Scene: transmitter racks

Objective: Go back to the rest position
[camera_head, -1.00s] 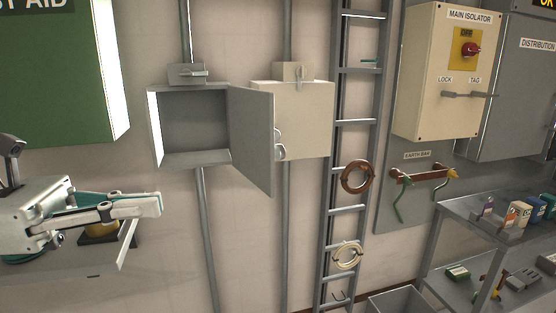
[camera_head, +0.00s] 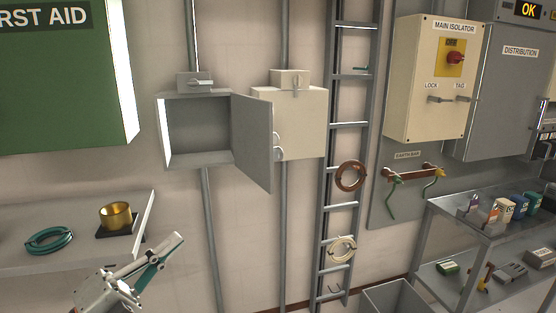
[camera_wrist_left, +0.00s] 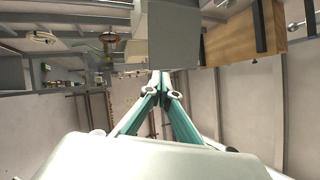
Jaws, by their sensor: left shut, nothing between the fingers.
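My left gripper (camera_head: 172,241) is at the lower left of the head view, below and in front of the wall shelf, pointing up and to the right. It is shut and empty. In the left wrist view its fingers (camera_wrist_left: 161,76) meet at their tips with nothing between them. My right gripper is not in view.
A shelf (camera_head: 60,262) at left holds a brass cup (camera_head: 116,215) and a green coil (camera_head: 49,239). A grey wall box (camera_head: 197,130) stands open, its door (camera_head: 252,142) swung out. A cable ladder (camera_head: 346,124), main isolator (camera_head: 430,80) and metal rack (camera_head: 432,225) are further right.

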